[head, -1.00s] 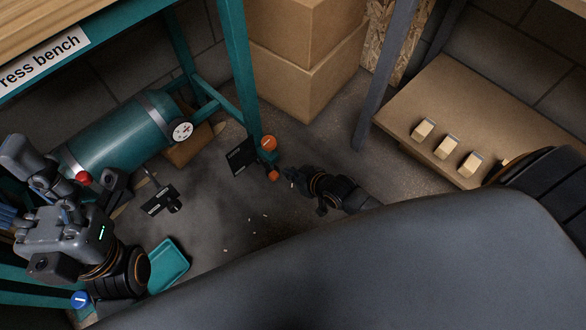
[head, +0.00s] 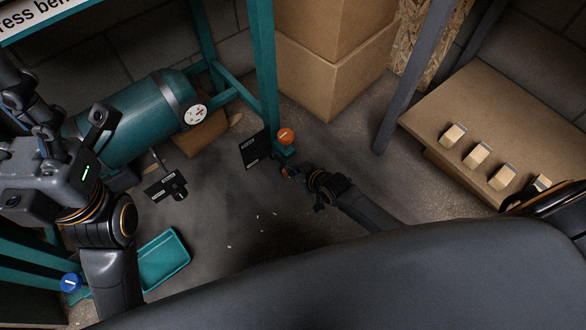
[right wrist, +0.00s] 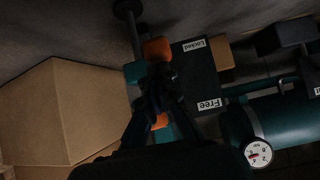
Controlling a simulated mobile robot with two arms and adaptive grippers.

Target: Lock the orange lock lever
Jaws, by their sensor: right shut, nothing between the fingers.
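Orange parts of the lock show low on the teal bench leg: a round orange piece (head: 285,136) in the head view, with a smaller orange bit partly hidden beside my right gripper. In the right wrist view, one orange part (right wrist: 157,48) is beside the "Locked" label and another (right wrist: 160,122) is nearer the "Free" label, on a black plate (right wrist: 193,78). My right gripper (head: 287,171) is shut and empty, close to the orange parts; its fingers (right wrist: 155,88) overlap them, so contact is unclear. My left gripper (head: 70,118) is open at the left.
A teal cylinder (head: 138,110) with a gauge lies under the bench. A black bracket (head: 166,186) and a teal tray (head: 164,262) are on the floor. Cardboard boxes (head: 335,75) stand behind the leg. A low board with several blocks (head: 453,134) is at the right.

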